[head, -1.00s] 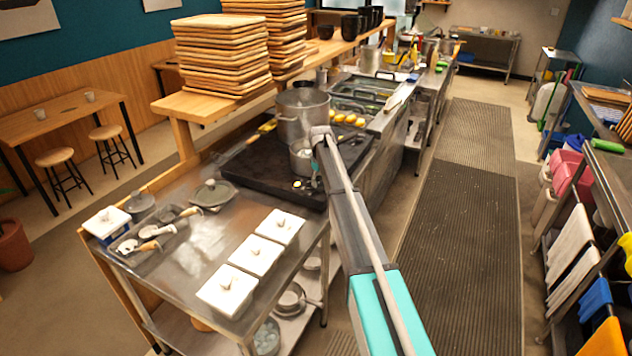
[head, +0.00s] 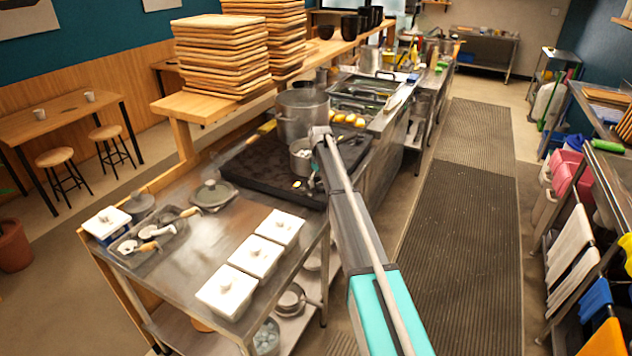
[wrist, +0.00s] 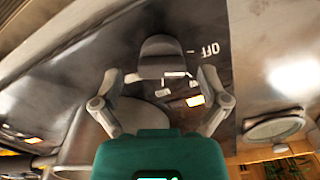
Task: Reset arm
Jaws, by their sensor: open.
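My arm reaches forward from the bottom of the head view, with its wrist over the front edge of the black cooktop (head: 255,165). My gripper (head: 313,181) hangs beside the small pot (head: 300,163), partly hidden by the arm. In the wrist view my gripper (wrist: 160,82) is open, its two grey fingers spread apart. A dark grey rounded piece (wrist: 160,50) shows between and beyond the fingers; I cannot tell what it is. Behind it is a dark metal surface marked OFF. I see nothing held.
A large pot (head: 302,115) stands behind the small pot. White lidded containers (head: 255,257) and a lidded pan (head: 212,195) stand on the steel counter at front left. Stacked wooden trays (head: 220,55) sit on the shelf above. The aisle floor mat (head: 460,240) at right is clear.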

